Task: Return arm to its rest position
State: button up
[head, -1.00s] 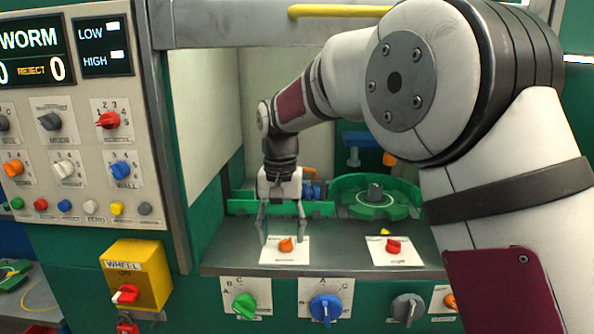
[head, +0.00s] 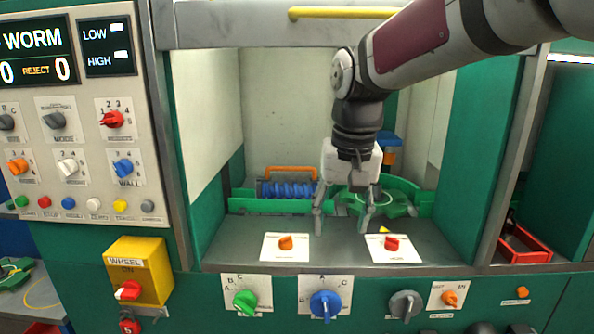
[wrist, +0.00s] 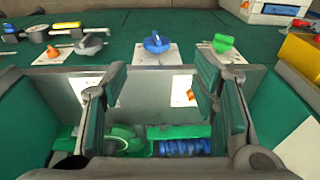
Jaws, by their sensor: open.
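My gripper (head: 341,222) hangs with its fingers pointing down inside the machine's open bay, above the grey ledge (head: 240,236). Its two fingers are apart with nothing between them. It is between the orange knob (head: 286,242) on the left and the red knob (head: 391,243) on the right, each on a white plate. In the wrist view my gripper (wrist: 158,85) also shows open and empty, its fingers spread to either side. My arm reaches in from the upper right of the head view.
Behind the gripper are a blue worm screw (head: 288,189) and a green wheel (head: 400,203), partly hidden by my gripper. A yellow bar (head: 345,13) crosses above the bay. Green (head: 245,303), blue (head: 325,305) and grey (head: 406,305) dials line the front panel. A yellow switch box (head: 139,272) juts out at left.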

jog(key=s+d+f+t, duration=0.1)
jog(key=s+d, duration=0.4)
jog(key=s, duration=0.6)
jog(key=s+d+f+t, duration=0.1)
jog(key=s+d+t, duration=0.1)
jog(key=s+d, duration=0.4)
jog(key=s, duration=0.4)
jog(key=shift+s+d+f, duration=0.25)
jog(key=shift+s+d, duration=0.05)
jog(key=shift+s, duration=0.1)
